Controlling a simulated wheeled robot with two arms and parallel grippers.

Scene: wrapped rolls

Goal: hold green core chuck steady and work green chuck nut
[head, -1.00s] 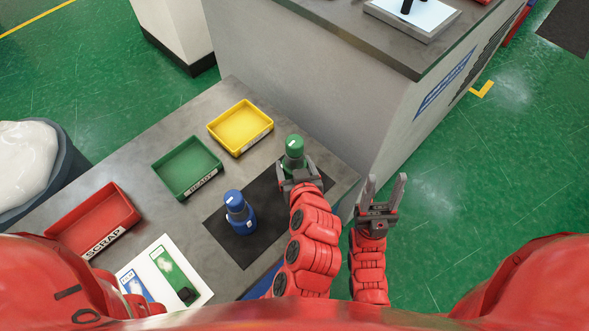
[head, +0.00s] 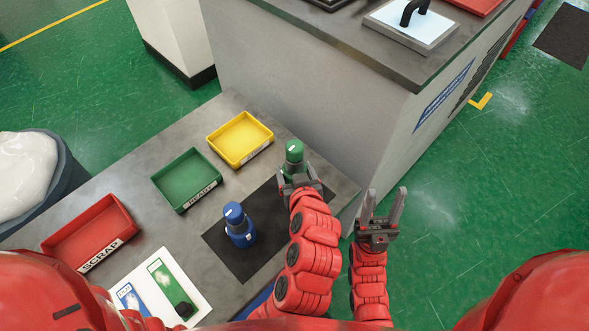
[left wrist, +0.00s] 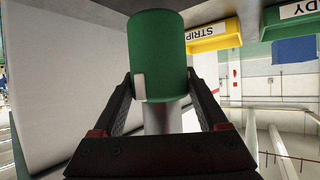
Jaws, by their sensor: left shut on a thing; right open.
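The green core chuck (head: 293,164) stands upright at the far right part of the black mat, with its green chuck nut (head: 294,147) at the top. My left gripper (head: 298,180) is shut on the chuck from the near side and hides its lower part. In the left wrist view, a green cylinder of the chuck (left wrist: 158,55) and a grey shaft (left wrist: 162,118) show between the two fingers. My right gripper (head: 382,207) is open and empty, to the right of the left one and past the bench edge, apart from the chuck.
A blue chuck (head: 239,225) stands on the black mat (head: 243,262). Yellow (head: 240,139), green (head: 186,180) and red (head: 90,232) trays line the bench, with a white card (head: 160,285) at the near left. A taller grey counter (head: 310,75) stands behind.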

